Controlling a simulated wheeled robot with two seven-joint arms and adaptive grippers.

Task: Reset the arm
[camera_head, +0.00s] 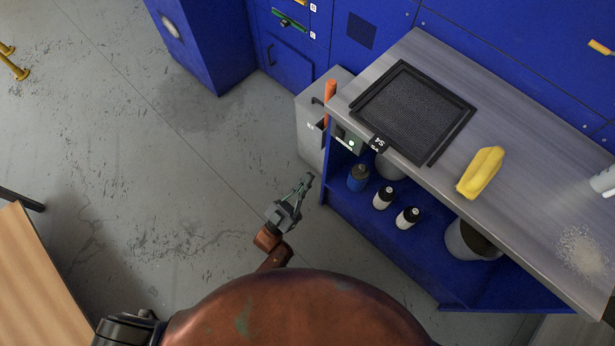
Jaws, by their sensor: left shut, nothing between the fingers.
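My left gripper (306,182) shows in the middle of the head view, at the end of my brown left arm. Its fingers are shut with nothing between them. It hangs over bare floor, just left of the blue workbench's open shelf, apart from everything near it. My right gripper is not in view.
The grey benchtop (430,70) holds a black mesh tray (412,112), a yellow object (480,172) and white grains (582,250). Bottles (383,197) and a bucket (468,242) stand on its shelf. A grey cabinet (310,125) adjoins it. A wooden surface (40,290) is at lower left. The floor between is clear.

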